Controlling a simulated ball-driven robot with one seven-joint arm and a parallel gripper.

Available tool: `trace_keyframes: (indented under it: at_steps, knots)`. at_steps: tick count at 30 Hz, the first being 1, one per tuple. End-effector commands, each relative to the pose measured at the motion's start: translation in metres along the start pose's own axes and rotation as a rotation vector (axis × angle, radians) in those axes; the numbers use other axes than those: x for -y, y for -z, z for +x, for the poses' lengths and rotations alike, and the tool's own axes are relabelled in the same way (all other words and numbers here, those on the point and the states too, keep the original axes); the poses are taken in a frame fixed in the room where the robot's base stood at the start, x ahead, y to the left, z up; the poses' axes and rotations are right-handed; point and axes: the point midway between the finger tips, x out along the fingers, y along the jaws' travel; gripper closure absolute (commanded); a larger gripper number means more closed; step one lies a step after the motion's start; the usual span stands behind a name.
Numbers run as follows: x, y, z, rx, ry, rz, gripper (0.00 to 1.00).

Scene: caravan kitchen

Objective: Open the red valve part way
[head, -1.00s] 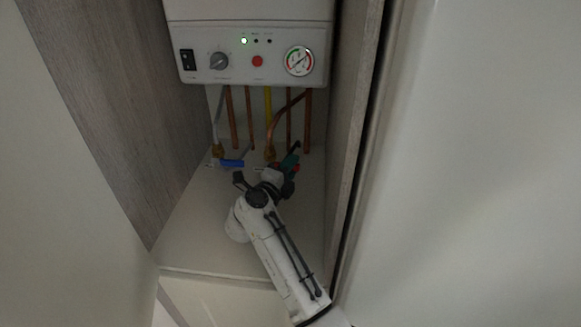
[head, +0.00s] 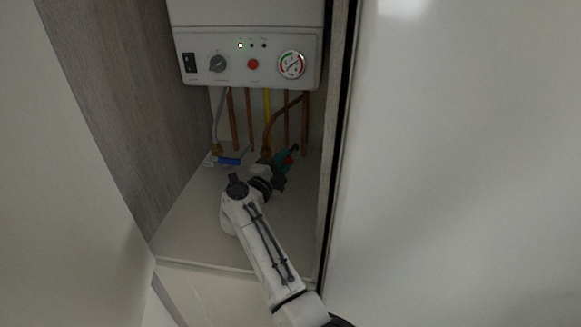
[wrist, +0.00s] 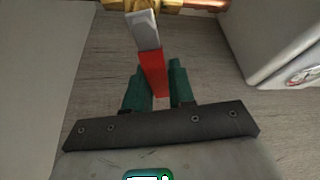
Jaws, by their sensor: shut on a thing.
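The red valve has a flat lever with a red grip (wrist: 152,75) and a bare grey metal part, seen in the wrist view. The lever joins a brass fitting (wrist: 165,4) at the top of that view. My gripper (wrist: 158,84) has green fingers on either side of the red grip and is shut on it. In the head view my gripper (head: 280,164) is low in the cabinet under the copper pipes, and only a little red of the lever (head: 289,160) shows. The fingers and wrist hide most of the valve.
A blue-handled valve (head: 229,161) is left of my gripper. The white boiler (head: 250,45) with dial, red button and gauge hangs above. Copper pipes (head: 233,120) and a yellow pipe (head: 267,110) run down. The cabinet's right side wall (head: 335,140) is close to my arm.

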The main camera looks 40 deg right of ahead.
Motion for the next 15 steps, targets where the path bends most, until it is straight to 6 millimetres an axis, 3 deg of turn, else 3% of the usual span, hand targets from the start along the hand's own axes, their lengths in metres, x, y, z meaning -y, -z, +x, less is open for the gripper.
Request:
trace_keyframes:
  at_steps: [15]
  knots:
    - [0.019, -0.003, -0.002, 0.005, 0.114, -0.276, 1.00]
